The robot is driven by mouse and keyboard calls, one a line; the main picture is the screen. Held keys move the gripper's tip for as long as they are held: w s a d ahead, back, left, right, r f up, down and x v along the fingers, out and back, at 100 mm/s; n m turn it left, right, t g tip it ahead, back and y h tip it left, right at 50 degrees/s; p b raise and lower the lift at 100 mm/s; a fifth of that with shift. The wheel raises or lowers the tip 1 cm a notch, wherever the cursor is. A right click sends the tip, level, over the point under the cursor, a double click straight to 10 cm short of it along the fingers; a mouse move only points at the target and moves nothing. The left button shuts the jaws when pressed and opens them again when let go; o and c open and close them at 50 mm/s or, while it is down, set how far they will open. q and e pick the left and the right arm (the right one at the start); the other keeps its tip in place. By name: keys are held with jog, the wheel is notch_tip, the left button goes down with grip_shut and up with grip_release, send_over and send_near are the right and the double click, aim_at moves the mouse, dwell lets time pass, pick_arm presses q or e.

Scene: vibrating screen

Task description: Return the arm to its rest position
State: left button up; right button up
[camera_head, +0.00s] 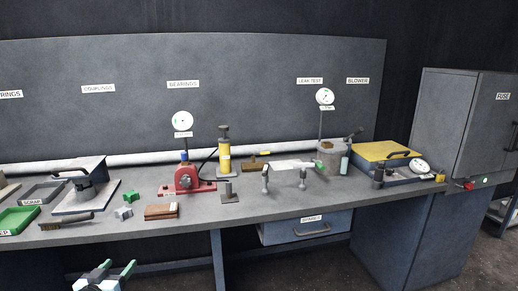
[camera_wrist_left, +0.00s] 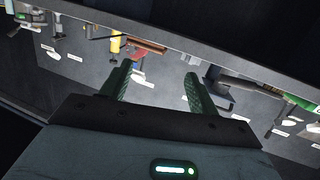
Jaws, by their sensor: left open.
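My left gripper (camera_head: 117,267) shows at the bottom left of the head view, low in front of the bench (camera_head: 270,207). Its green fingers are apart with nothing between them. In the left wrist view the two fingers of the left gripper (camera_wrist_left: 158,74) also stand apart and empty, with the bench items beyond them, tilted in the picture. The gripper appears clear of the bench. Most of the left arm is out of the head view. My right gripper is not in view.
On the bench stand a red pump (camera_head: 186,182), a yellow cylinder (camera_head: 225,155), a brown block (camera_head: 161,211), a green tray (camera_head: 17,219) and a yellow-topped case (camera_head: 388,152). A drawer (camera_head: 305,229) hangs under the bench. A grey cabinet (camera_head: 455,120) stands right.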

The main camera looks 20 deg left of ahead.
pick_arm(q)
jog(key=s+d+f+m+g+h, duration=0.4)
jog(key=s+d+f+m, duration=0.2)
jog(key=s+d+f, duration=0.8)
jog(key=s+d+f+m+g+h, duration=0.1)
jog(key=s+d+f+m+g, duration=0.25)
jog(key=s, duration=0.65)
jog(key=s+d+f+m+g+h, duration=0.1)
jog(key=s+d+f+m+h, duration=0.1)
jog(key=s+d+f, duration=0.6)
jog(key=s+d+r+n, duration=0.1)
jog(key=d+r+n, duration=0.2)
jog(key=d+n, duration=0.5)
jog(key=w+r+p, duration=0.1)
jog(key=w+d+r+m+t+p, duration=0.1)
jog(key=r+m+t+p, duration=0.1)
jog(key=shift+w+d+r+m, duration=0.25)
jog(key=shift+w+d+r, duration=0.05)
jog(key=shift+w+d, duration=0.1)
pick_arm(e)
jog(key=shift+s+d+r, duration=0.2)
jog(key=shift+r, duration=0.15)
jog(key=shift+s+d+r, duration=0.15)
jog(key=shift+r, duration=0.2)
pick_arm(q)
jog(key=shift+s, duration=0.1)
